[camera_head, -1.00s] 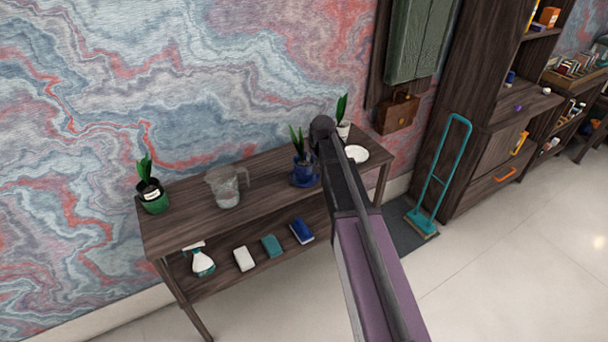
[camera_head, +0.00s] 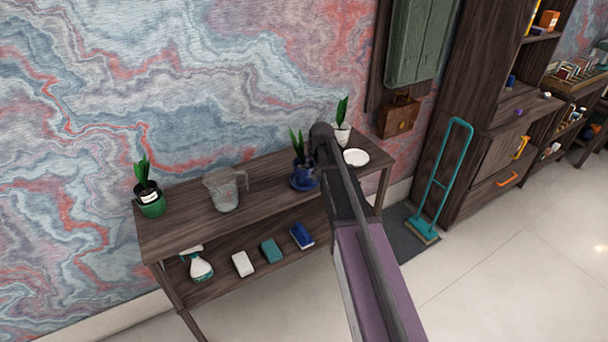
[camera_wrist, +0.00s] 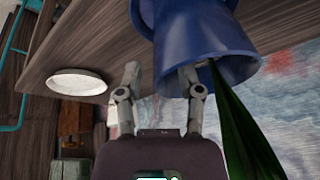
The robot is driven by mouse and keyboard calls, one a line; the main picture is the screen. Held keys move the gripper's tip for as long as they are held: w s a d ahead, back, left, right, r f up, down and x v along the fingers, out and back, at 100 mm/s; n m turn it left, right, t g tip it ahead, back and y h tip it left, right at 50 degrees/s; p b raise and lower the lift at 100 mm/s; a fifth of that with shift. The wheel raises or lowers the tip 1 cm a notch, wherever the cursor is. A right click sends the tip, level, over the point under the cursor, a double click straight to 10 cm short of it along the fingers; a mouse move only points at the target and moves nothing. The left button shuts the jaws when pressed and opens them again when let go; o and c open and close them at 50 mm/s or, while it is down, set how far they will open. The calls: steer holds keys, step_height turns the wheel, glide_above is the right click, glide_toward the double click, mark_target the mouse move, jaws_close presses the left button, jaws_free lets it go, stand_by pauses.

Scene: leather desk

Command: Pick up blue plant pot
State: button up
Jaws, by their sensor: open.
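The blue plant pot (camera_head: 302,177) stands upright on the wooden table, with green leaves rising from it. In the wrist view the blue pot (camera_wrist: 200,35) is large and close at the upper right, upside down in the picture, its leaves hanging to the lower right. My gripper (camera_wrist: 160,74) is open at its rim. The left finger shows beside the pot; the right finger overlaps the rim, and I cannot tell whether it is inside or in front. In the head view my arm hides the gripper and part of the pot's right side.
A white plate (camera_head: 356,157) and a white potted plant (camera_head: 341,135) stand to the right. A clear jug (camera_head: 224,190) and a green potted plant (camera_head: 151,203) stand to the left. The lower shelf holds a spray bottle (camera_head: 200,265) and several sponge-like blocks.

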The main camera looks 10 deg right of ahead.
jaws_close()
steer(key=shift+r, duration=0.15)
step_height(320, 180, up, 3)
steer(key=p, duration=0.3)
steer(key=shift+r+p, duration=0.2)
steer(key=shift+p, duration=0.2)
steer(key=s+a+r+p, duration=0.1)
steer(key=s, duration=1.5)
steer(key=shift+r, duration=0.15)
